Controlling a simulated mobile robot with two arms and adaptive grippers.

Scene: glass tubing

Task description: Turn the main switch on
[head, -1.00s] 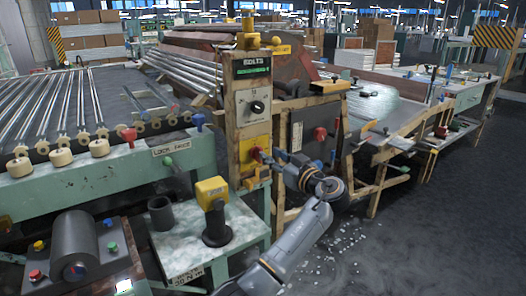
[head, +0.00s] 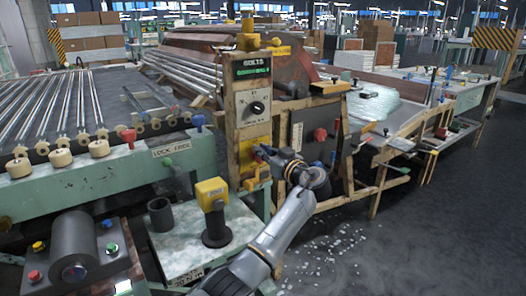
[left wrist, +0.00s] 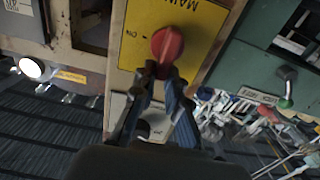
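The main switch is a red knob (left wrist: 167,45) on a yellow plate (left wrist: 195,30) with upside-down lettering in the left wrist view; an ON mark shows left of the knob. My left gripper (left wrist: 162,73) has its narrowly spaced fingertips on either side of the knob's near end and appears shut on it. In the head view my left gripper (head: 262,153) is at the yellow plate (head: 248,143) low on the wooden control post and hides the knob. My right gripper is in neither view.
A black dial (head: 257,108) and a green display (head: 252,68) are higher on the post. A small green table (head: 185,245) with a yellow-topped black post (head: 213,205) stands close left of my arm. A roller bench (head: 110,170) is behind it. Floor at right is open.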

